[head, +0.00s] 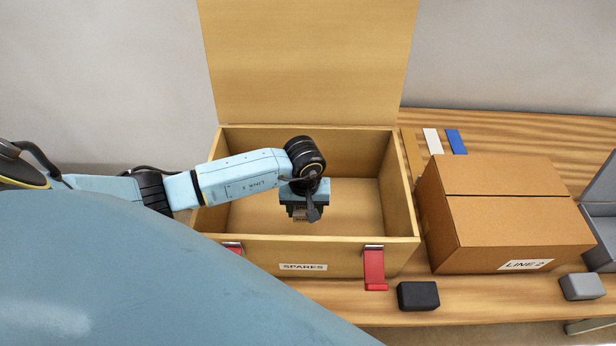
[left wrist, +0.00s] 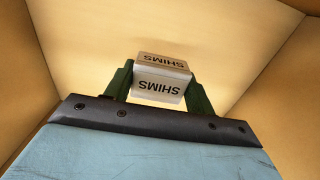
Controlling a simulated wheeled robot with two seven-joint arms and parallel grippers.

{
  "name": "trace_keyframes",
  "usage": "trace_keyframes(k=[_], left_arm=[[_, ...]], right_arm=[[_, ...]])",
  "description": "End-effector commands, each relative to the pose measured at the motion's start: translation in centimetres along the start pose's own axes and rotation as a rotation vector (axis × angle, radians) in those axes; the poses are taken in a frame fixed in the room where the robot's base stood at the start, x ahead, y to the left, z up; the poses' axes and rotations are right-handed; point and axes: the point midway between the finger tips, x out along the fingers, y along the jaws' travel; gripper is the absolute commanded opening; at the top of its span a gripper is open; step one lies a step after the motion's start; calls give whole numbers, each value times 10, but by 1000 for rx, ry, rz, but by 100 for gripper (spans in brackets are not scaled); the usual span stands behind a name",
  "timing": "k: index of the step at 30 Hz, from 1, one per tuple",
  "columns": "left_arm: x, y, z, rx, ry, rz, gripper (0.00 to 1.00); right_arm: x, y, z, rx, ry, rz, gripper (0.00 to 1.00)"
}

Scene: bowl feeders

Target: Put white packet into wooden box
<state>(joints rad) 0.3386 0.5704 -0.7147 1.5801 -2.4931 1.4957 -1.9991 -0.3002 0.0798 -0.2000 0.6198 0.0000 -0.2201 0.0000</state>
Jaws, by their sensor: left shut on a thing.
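The wooden box (head: 340,258) stands open on the table, its lid (head: 308,60) raised upright at the back and a "SPARES" label on its front. My left gripper (head: 303,217) reaches down inside the box. In the left wrist view the gripper (left wrist: 160,88) is shut on the white packet (left wrist: 160,85), a small block marked "SHIMS", held between the two green fingers. The packet shows only slightly in the head view, below the gripper. The box floor (left wrist: 200,30) lies beyond it; I cannot tell whether the packet touches it. My right gripper is not in view.
A closed cardboard box (head: 520,225) marked "LINE 2" stands right of the wooden box. Red latches (head: 374,268) hang on the front wall. A black block (head: 418,296), a grey block (head: 581,287), and white (head: 433,141) and blue (head: 456,141) strips lie on the table.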

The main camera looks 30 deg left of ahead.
Motion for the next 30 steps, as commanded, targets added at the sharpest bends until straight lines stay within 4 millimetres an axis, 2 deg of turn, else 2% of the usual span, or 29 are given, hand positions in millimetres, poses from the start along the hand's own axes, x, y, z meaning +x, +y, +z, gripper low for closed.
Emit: trace_keyframes(k=[3,8,15,30], left_arm=[[19,0,1,-3,-3,0,27],[32,0,0,-2,-2,0,27],[64,1,0,-2,-1,0,27],[74,0,-1,2,2,0,27]], right_arm=[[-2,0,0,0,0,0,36],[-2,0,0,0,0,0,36],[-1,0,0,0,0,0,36],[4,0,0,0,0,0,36]])
